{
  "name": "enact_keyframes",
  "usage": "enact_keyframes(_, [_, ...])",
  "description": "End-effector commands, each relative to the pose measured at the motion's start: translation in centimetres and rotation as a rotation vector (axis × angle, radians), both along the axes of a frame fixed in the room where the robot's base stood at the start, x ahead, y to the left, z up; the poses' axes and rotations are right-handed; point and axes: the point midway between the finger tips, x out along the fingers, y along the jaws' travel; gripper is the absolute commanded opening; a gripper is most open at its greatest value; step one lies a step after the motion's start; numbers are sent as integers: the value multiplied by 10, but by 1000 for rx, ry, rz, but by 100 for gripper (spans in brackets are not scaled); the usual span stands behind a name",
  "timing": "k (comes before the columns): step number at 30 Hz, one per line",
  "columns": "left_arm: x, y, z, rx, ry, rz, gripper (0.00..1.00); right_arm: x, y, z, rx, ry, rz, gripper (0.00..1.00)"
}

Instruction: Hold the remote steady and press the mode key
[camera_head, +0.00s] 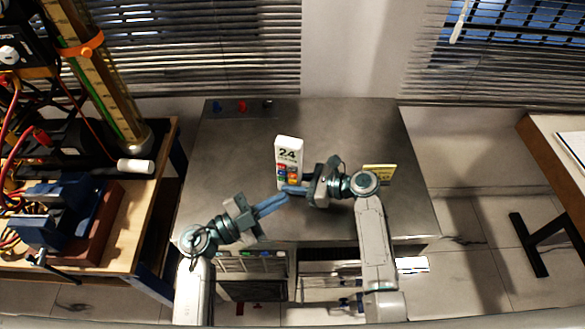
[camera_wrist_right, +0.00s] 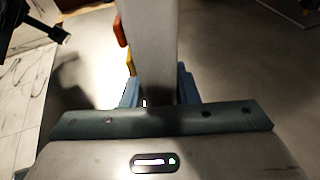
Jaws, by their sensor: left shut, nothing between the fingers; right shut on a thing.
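The remote (camera_head: 288,147) is a white upright block with "24" on its face and several coloured keys below. It stands on the grey metal table (camera_head: 350,125). My right gripper (camera_head: 291,189) is shut on its lower part. In the right wrist view the remote (camera_wrist_right: 150,40) rises between the blue fingers, with orange and yellow keys on its left side. My left gripper (camera_head: 286,197) is shut and empty, its fingertips close in front of the remote's base. I cannot tell if they touch anything. Which key is the mode key is too small to read.
A yellow card (camera_head: 381,170) stands right of my right gripper. Small blue (camera_head: 217,106) and red (camera_head: 242,106) pieces lie at the table's back left. A wooden bench (camera_head: 160,200) with cables stands at left.

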Motion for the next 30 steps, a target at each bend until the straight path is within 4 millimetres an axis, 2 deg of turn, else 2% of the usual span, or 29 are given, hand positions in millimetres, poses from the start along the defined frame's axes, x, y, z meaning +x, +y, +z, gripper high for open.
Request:
enact_keyframes(2, [0, 0, 0, 0, 0, 0, 0, 0, 0, 0, -1, 0, 0, 14])
enact_keyframes(3, [0, 0, 0, 0, 0, 0, 0, 0, 0, 0, -1, 0, 0, 31])
enact_keyframes(6, [0, 0, 0, 0, 0, 0, 0, 0, 0, 0, -1, 0, 0, 51])
enact_keyframes(7, [0, 0, 0, 0, 0, 0, 0, 0, 0, 0, -1, 0, 0, 53])
enact_keyframes(15, [0, 0, 0, 0, 0, 0, 0, 0, -1, 0, -1, 0, 0, 53])
enact_keyframes(19, [0, 0, 0, 0, 0, 0, 0, -3, -10, 2, -1, 0, -1, 53])
enact_keyframes(30, [0, 0, 0, 0, 0, 0, 0, -24, -79, 23, -5, -1, 0, 53])
